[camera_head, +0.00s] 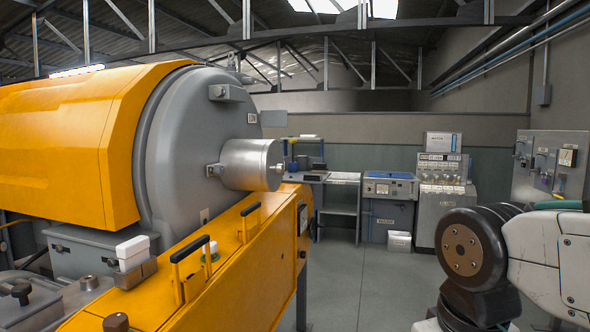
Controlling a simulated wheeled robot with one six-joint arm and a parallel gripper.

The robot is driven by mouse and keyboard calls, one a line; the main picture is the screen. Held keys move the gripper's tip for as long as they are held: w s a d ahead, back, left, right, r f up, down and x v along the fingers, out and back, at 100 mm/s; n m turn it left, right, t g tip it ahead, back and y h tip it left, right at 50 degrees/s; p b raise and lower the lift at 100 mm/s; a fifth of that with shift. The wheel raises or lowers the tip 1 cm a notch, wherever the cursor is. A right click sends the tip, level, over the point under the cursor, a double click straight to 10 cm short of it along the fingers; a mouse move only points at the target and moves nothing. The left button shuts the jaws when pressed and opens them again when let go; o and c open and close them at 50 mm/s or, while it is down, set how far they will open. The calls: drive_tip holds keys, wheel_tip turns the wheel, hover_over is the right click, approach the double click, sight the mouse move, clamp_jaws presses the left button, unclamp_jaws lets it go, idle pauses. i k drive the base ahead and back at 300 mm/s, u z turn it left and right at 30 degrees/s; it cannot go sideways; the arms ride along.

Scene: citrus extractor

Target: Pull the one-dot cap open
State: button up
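A large orange machine (62,150) with a round grey end cover (195,130) fills the left side. A silver cylinder (250,165) sticks out of the cover to the right. Two black handles stand on the orange deck (240,262): a near handle (190,262) and a far handle (250,222). A small white-topped piece (209,249) lies between them. I see no dot marks, so I cannot tell which part is the one-dot cap. My arm shows at the lower right, apart from the machine. My gripper is out of view.
A black knob (21,292) is at the far left. Grey cabinets (445,205) and a workbench stand at the back. Grey floor (370,285) is clear between the machine and my arm.

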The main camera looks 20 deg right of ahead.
sight(256, 165)
drive_tip(key=z, duration=0.25)
drive_tip(key=i, duration=1.15)
drive_tip(key=z, duration=0.1)
